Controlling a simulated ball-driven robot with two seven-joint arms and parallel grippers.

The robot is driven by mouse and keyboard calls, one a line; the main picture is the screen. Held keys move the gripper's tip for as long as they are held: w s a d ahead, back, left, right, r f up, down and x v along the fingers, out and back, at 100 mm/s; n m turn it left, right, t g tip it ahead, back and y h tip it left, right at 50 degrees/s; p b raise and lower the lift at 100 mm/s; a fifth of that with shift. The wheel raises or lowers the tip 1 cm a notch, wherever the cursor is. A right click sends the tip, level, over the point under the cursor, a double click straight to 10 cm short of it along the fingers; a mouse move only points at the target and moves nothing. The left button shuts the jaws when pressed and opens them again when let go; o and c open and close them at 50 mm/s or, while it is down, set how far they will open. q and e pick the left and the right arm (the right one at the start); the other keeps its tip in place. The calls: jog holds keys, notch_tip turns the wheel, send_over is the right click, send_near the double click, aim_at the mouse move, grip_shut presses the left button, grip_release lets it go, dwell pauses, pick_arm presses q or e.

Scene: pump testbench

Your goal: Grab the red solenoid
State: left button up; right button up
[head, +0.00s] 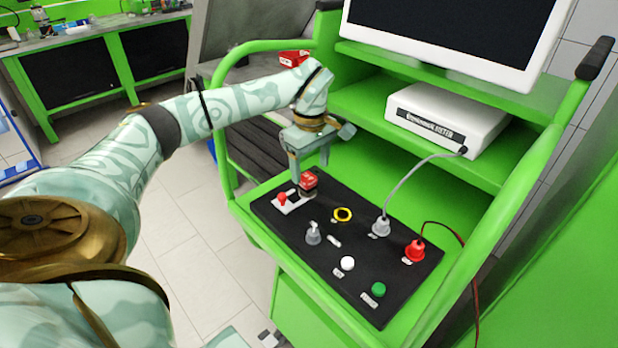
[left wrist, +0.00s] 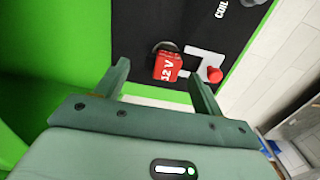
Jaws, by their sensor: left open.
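The red solenoid (head: 308,181) sits at the far left corner of the black control panel (head: 345,290). In the left wrist view the red solenoid (left wrist: 167,66) shows a white "12 V" marking and lies ahead of and between the fingers. My left gripper (head: 309,172) is above it in the head view, fingers pointing down. In the left wrist view my left gripper (left wrist: 157,80) is open, with nothing held between its fingers. Whether a finger touches the solenoid cannot be told. My right gripper is not in view.
A red knob (head: 282,198) stands on a white plate close beside the solenoid. A white meter (head: 447,119) and a monitor are on shelves behind.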

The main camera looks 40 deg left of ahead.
aim_at(310, 175)
pick_arm(q)
notch_tip(310, 175, down, 4)
jog(key=shift+s+r+b, duration=0.1)
jog(key=shift+r+b, duration=0.1)
jog(key=shift+b, duration=0.15)
jog(key=shift+r, duration=0.1)
jog(key=c, duration=1.2)
